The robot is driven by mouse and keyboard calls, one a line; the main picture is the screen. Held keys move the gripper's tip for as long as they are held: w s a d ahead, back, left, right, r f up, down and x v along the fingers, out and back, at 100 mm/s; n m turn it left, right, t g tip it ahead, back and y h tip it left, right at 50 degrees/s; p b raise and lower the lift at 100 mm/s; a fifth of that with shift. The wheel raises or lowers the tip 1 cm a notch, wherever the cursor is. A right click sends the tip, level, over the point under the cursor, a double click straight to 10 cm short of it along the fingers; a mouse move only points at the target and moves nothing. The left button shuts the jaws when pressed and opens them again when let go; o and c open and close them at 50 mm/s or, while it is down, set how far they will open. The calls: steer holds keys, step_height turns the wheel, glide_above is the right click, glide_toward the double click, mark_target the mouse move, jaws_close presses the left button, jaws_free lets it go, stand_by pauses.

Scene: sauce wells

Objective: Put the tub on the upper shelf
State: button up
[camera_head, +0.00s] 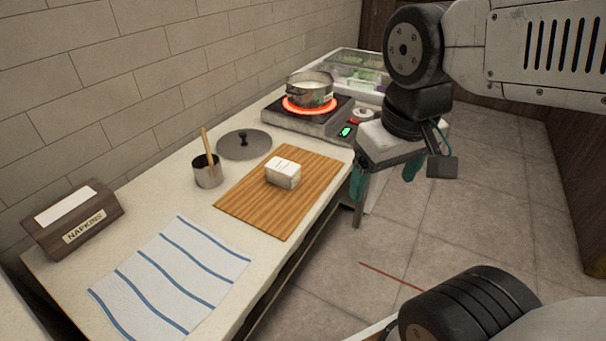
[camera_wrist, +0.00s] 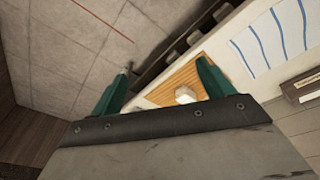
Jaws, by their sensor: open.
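A small white tub (camera_head: 283,173) with a lid stands upright on the wooden cutting board (camera_head: 307,210) on the counter. In the wrist view the tub (camera_wrist: 185,95) shows small, between the green fingers and well beyond them. My gripper (camera_head: 388,180) is open and empty. It hangs to the right of the board, past the counter's front edge, apart from the tub. In the wrist view my gripper (camera_wrist: 160,88) has its two fingers spread wide. I cannot make out an upper shelf in either view.
A pot (camera_head: 310,90) sits on a glowing red burner (camera_head: 310,104). A lid (camera_head: 245,145), a metal cup (camera_head: 208,175) with a wooden handle, a napkin box (camera_head: 75,215) and a striped towel (camera_head: 170,280) lie around the board. Clear-walled food bins (camera_head: 362,68) stand at the back. The floor at right is clear.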

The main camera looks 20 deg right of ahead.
steer(key=w+d+f+n+t+h, duration=0.1)
steer(key=w+d+f+n+t, duration=0.2)
steer(key=w, duration=0.9)
steer(key=w+d+f+t, duration=0.3)
steer(key=w+d+f, duration=0.15)
steer(key=w, duration=0.85)
steer(key=n+t+y, duration=0.4)
steer(key=y, duration=0.5)
glide_toward(284, 166)
steer(key=w, duration=0.1)
steer(key=w+f, duration=0.1)
steer(key=shift+w+a, duration=0.25)
steer(key=shift+w, duration=0.1)
steer(key=shift+s+a+f+y, duration=0.15)
steer(key=shift+a+y, duration=0.2)
steer(key=shift+y, duration=0.25)
steer(key=shift+w+a+f, duration=0.1)
steer(key=shift+w+a, duration=0.1)
steer(key=x, duration=0.7)
steer(key=shift+w+d+f, duration=0.1)
steer(key=shift+w+d, duration=0.05)
steer(key=shift+w, duration=0.05)
steer(key=c, duration=1.4)
steer(key=shift+o, duration=0.2)
